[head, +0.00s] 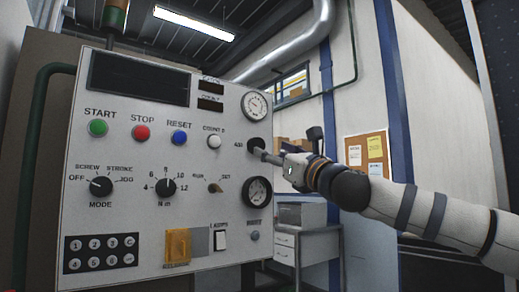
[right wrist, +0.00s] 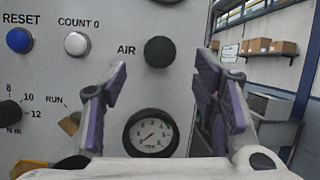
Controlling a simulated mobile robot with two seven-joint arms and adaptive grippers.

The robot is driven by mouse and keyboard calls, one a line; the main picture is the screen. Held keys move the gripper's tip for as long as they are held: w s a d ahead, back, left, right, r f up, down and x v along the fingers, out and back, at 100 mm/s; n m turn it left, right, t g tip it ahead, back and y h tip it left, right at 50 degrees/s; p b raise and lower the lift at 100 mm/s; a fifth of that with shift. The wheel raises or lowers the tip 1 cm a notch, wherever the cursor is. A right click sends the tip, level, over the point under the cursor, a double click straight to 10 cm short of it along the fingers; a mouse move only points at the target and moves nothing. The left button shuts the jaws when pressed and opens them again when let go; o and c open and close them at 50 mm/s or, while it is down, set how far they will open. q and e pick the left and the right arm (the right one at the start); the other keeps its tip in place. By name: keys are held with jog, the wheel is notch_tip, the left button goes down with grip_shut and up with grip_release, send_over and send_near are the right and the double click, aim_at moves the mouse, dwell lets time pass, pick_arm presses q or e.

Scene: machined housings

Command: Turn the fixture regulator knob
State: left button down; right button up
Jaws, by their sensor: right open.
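The regulator knob (head: 254,143) is a round black knob beside the label AIR on the right side of the grey control panel (head: 140,225). It also shows in the right wrist view (right wrist: 159,52), unobstructed and ahead of the space between my fingers. My right gripper (head: 263,153) reaches in from the right, its fingertips close to the knob and overlapping its lower edge in the head view. In the right wrist view the purple-padded fingers (right wrist: 163,72) are spread apart with nothing between them. Whether a fingertip touches the knob I cannot tell. My left gripper is not in view.
A pressure gauge (head: 258,191) sits just below the knob and another gauge (head: 256,105) above it. A white COUNT button (head: 214,141) and a RUN/SET key switch (head: 214,187) lie to the left. A grey drawer cabinet (head: 300,245) stands behind, right of the panel.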

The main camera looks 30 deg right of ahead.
aim_at(258, 144)
jog(key=x, duration=0.6)
jog(key=shift+f, duration=0.3)
jog(key=shift+w, duration=0.1)
jog(key=c, duration=1.2)
jog(key=shift+o, duration=0.2)
jog(key=shift+m, duration=0.3)
jog(key=m+g+h, duration=0.1)
jog(key=m+h, duration=0.1)
jog(key=m, duration=0.2)
jog(key=m+g+h, duration=0.1)
jog(key=m+h, duration=0.1)
jog(key=m, duration=0.3)
jog(key=m+h, duration=0.2)
jog(key=m, duration=0.2)
jog(key=shift+a+r+g, duration=0.35)
jog(key=shift+a+g, duration=0.05)
jog(key=m, duration=0.2)
jog(key=m+g, duration=0.1)
jog(key=m, duration=0.1)
jog(key=m+g+h, duration=0.1)
jog(key=m, duration=0.1)
jog(key=shift+a+r, duration=0.1)
jog(key=shift+r, duration=0.15)
jog(key=shift+r+m+g+y, duration=0.1)
jog(key=shift+m+g+y, duration=0.3)
jog(key=shift+m, duration=0.8)
jog(key=shift+r+m+g+y, duration=0.1)
jog(key=shift+m+g, duration=0.5)
jog(key=shift+m, duration=0.6)
